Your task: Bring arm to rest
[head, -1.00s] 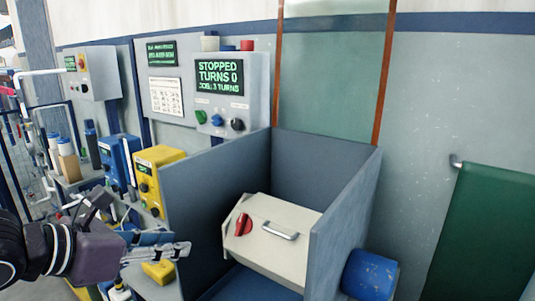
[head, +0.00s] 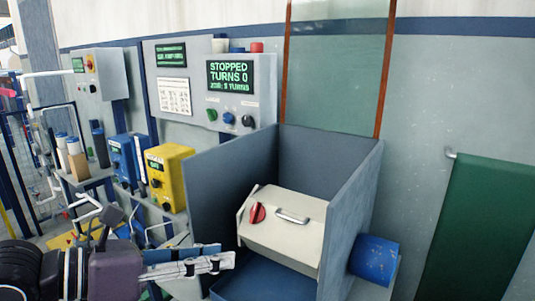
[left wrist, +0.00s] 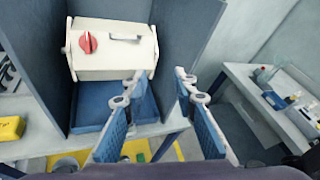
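My left gripper (head: 228,256) comes in from the lower left of the head view, in front of the left wall of a blue-grey booth. In the left wrist view its two blue-padded fingers (left wrist: 160,76) stand apart with nothing between them. A cream box (head: 285,237) with a red knob (head: 257,213) and a metal handle (head: 292,216) sits inside the booth. In the left wrist view the box (left wrist: 112,58) is beyond the fingers and apart from them. My right gripper is in neither view.
A control panel (head: 242,92) reading STOPPED, TURNS 0 hangs behind. A yellow unit (head: 168,175) and a blue unit (head: 122,160) stand left. A blue cylinder (head: 375,261) is right of the booth.

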